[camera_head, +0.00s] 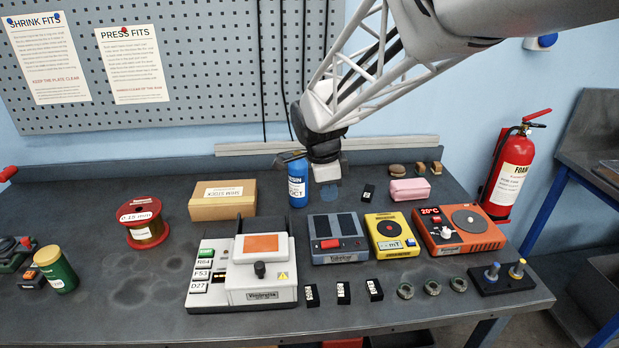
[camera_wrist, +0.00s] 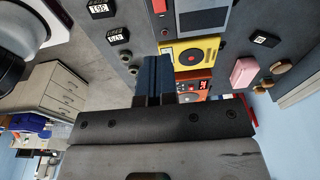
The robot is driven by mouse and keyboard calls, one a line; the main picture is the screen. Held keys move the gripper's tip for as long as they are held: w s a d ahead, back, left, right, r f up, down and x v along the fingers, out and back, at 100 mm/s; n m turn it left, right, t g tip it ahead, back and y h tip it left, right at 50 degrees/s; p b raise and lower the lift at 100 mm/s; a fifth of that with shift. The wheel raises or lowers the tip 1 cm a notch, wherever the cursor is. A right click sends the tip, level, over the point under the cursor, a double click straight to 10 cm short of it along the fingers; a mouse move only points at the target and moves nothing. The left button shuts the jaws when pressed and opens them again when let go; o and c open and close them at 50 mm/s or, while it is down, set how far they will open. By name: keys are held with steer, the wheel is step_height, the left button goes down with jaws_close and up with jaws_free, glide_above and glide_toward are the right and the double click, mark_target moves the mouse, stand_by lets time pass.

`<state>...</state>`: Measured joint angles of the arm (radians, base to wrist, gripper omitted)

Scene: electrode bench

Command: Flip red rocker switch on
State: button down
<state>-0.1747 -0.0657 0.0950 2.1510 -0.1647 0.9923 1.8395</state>
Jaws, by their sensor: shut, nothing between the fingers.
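The red rocker switch (camera_head: 330,244) sits on the front left of a low blue-grey device (camera_head: 352,257) with two dark panels on top. I cannot tell which way the rocker is tipped. A red part that looks like the same switch shows at the top of the wrist view (camera_wrist: 160,6), on the device's edge. My gripper (camera_head: 329,188) is behind and above this device, apart from the switch. In the wrist view its dark blue fingers (camera_wrist: 154,62) are together and hold nothing.
A white instrument (camera_head: 265,294) with a black knob stands left of the device. A yellow meter (camera_head: 392,251) and an orange hot plate (camera_head: 462,246) stand right. A blue canister (camera_head: 297,188) is close left of my gripper. Small black blocks (camera_head: 343,292) lie in front.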

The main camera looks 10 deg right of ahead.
mark_target(335, 242)
steer(key=shift+f, duration=0.15)
steer(key=f, duration=0.4)
steer(key=d+f, duration=0.1)
steer(key=f, duration=0.4)
steer(key=d+f, duration=0.1)
steer(key=f, duration=0.3)
steer(key=shift+f, duration=0.3)
stand_by(0.4)
